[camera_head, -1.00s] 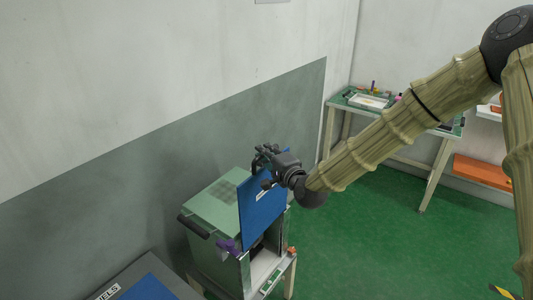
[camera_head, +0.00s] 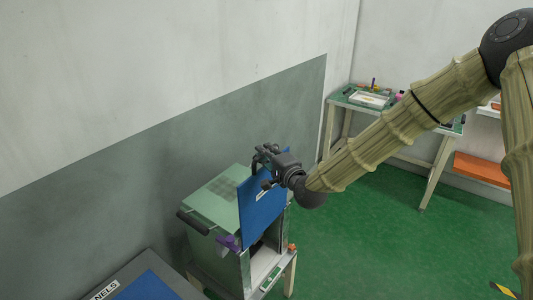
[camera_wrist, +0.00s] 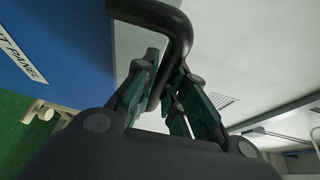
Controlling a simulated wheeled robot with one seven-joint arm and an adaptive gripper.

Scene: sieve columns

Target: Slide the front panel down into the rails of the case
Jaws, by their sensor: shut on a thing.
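The blue front panel (camera_head: 262,212) is upright at the front of the pale green case (camera_head: 212,205). Its top stands above the case roof, and the case's open front (camera_head: 264,262) shows below it. I cannot tell whether its edges are in the rails. My gripper (camera_head: 266,168) is at the panel's top. In the wrist view, my green-padded fingers (camera_wrist: 168,95) are closed around a dark curved handle (camera_wrist: 165,18) beside the blue panel (camera_wrist: 55,55), whose white label partly reads "PANEL".
The case stands on a pale stand (camera_head: 290,275) near the grey wall. A purple part (camera_head: 228,242) and a dark side handle (camera_head: 194,222) stick out from the case. A tray with a blue sheet (camera_head: 145,287) is at lower left. A green-topped workbench (camera_head: 345,98) stands behind.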

